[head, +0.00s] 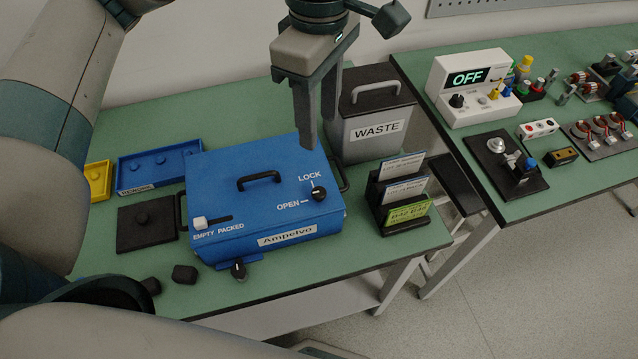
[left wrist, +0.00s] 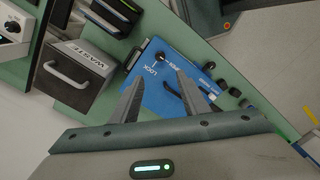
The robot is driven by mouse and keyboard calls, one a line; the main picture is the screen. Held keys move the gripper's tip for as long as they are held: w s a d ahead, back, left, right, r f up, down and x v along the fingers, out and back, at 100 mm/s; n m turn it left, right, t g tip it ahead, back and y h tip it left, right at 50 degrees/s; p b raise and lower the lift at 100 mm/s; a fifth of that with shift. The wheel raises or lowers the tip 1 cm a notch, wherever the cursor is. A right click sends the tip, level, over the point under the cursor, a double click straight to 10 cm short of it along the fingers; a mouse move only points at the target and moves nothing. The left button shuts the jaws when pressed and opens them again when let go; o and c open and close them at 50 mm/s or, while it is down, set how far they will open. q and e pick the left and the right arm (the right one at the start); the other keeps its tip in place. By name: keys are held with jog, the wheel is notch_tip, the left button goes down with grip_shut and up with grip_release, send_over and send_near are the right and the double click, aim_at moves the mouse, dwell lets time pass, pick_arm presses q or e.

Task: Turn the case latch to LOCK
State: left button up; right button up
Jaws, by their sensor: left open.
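The blue case (head: 225,170) stands closed on the green table, with a black handle on its lid. The latch (head: 319,193) is a round black knob at the lid's right side, between a LOCK mark above and an OPEN mark to its left. I cannot tell clearly which mark it points to. It also shows in the left wrist view (left wrist: 160,56), ahead of the fingertips. My left gripper (head: 319,133) is open and empty, pointing down above the back right of the case, apart from the latch. It also shows in the wrist view (left wrist: 159,75). My right gripper is not in view.
A grey WASTE bin (head: 376,125) stands behind right of the case. A card rack (head: 403,205) stands to its right. A white slider (head: 200,223) sits at the lid's EMPTY end. Blue (head: 130,182) and yellow (head: 98,180) trays lie left. The second table holds an OFF unit (head: 467,90).

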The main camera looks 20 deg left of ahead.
pick_arm(q)
jog(key=shift+f, duration=0.1)
jog(key=p, duration=0.2)
send_near(319, 191)
notch_tip(319, 191, down, 8)
jog(key=p, duration=0.3)
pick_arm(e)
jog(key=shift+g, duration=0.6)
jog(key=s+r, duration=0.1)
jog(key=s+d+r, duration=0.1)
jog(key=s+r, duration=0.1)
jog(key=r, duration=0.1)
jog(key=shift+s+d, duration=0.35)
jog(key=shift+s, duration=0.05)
pick_arm(q)
jog(key=shift+c, duration=0.7)
grip_shut()
